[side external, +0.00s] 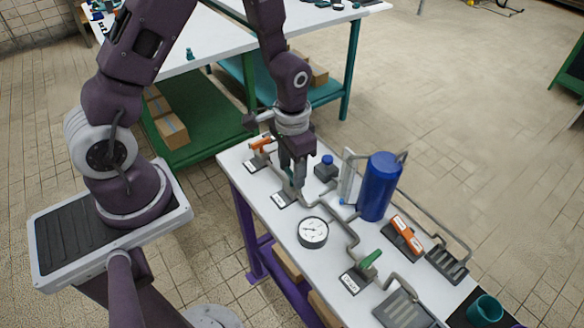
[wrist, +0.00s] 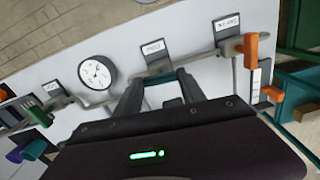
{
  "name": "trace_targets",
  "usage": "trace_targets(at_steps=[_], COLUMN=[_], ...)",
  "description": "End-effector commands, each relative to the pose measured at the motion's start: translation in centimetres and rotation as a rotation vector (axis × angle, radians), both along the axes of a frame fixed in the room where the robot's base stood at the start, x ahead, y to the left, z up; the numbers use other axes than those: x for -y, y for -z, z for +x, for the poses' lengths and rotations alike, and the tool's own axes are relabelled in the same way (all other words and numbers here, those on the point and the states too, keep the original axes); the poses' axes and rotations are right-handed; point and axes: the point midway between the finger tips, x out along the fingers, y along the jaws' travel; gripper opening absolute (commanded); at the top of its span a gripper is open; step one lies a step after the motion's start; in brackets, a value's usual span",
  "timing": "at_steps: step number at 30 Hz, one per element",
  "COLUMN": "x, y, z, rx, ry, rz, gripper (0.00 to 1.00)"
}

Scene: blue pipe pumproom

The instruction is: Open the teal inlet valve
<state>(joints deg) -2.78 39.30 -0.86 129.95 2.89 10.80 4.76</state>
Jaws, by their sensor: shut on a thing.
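The teal inlet valve is mostly hidden by my gripper (side external: 296,188); a little of its teal handle (side external: 288,189) shows beside the fingers in the side view. My gripper points down and is shut on that handle, at the pipe behind a small label plate (side external: 280,199). In the wrist view my two fingers (wrist: 160,92) reach to the pipe below the middle label plate (wrist: 153,48). How far the handle is turned cannot be told.
An orange-handled valve (side external: 261,145) stands at the far left end and a green-handled valve (side external: 370,260) to the right. A round gauge (side external: 313,232) lies between. A blue tank (side external: 380,187), a dark block with a blue cap (side external: 326,168) and an orange-topped item (side external: 403,234) stand behind.

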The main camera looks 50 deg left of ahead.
Motion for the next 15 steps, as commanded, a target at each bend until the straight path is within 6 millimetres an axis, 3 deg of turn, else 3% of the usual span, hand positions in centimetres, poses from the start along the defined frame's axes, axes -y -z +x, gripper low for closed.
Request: trace_targets(at_steps=[15], x=[0.01], y=[-0.08], z=[0.13], rx=[0.004], ry=[-0.130], rz=[0.000], gripper=[0.07])
